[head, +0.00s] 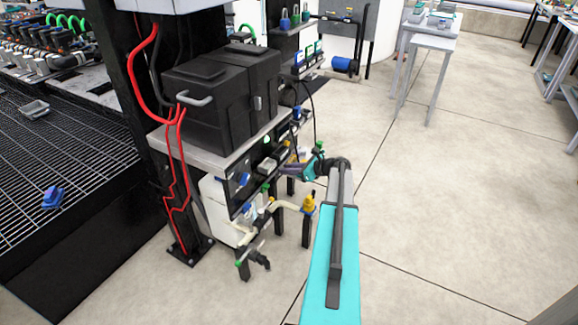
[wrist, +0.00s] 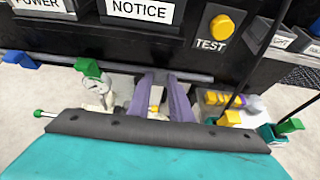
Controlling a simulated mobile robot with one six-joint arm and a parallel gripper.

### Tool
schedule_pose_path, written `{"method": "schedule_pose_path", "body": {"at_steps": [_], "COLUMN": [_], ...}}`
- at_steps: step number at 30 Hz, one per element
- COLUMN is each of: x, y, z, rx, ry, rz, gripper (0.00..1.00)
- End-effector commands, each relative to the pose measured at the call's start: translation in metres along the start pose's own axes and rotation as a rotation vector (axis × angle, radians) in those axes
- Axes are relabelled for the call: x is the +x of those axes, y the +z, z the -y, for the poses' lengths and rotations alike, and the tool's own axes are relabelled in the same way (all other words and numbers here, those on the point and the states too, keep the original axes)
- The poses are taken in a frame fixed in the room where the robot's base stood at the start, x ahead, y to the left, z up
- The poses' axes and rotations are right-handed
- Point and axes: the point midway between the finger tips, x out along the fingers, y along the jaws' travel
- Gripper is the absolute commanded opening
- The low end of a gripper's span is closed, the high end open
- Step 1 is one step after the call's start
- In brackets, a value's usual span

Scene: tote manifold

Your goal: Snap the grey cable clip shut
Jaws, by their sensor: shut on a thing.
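My gripper (wrist: 161,78) shows in the wrist view with two purple-grey fingers reaching up to a dark grey horizontal bar or cable (wrist: 112,72) in front of the black panel. It is shut on a small grey piece at that bar, which appears to be the grey cable clip (wrist: 160,74). The fingers hide most of the clip, and I cannot tell whether its latch is closed. In the head view my gripper (head: 292,166) is at the panel's right end, with the clip too small to make out.
The black panel (wrist: 150,32) carries a NOTICE label and a yellow TEST button (wrist: 221,27). Thin dark cables hang at the right. Green-handled (wrist: 88,68) and yellow (wrist: 228,118) valves sit low behind the fingers. Open floor (head: 440,180) lies to the right.

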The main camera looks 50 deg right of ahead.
Motion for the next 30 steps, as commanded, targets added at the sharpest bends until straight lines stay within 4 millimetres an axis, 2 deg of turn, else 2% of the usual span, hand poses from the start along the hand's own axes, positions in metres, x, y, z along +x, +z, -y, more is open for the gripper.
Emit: {"method": "schedule_pose_path", "body": {"at_steps": [12,28,29,30], "x": [0.0017,0.0032,0.0032,0.0032], "y": [0.0063,0.0054,0.0054,0.0054], "z": [-0.0019,-0.0022,-0.0023,-0.0022], "rx": [0.000,-0.001,-0.001,-0.001], "ry": [0.005,0.005,0.005,0.005], "rz": [-0.108,-0.122,-0.122,-0.122], "gripper": [0.00,0.00,0.20,0.27]}}
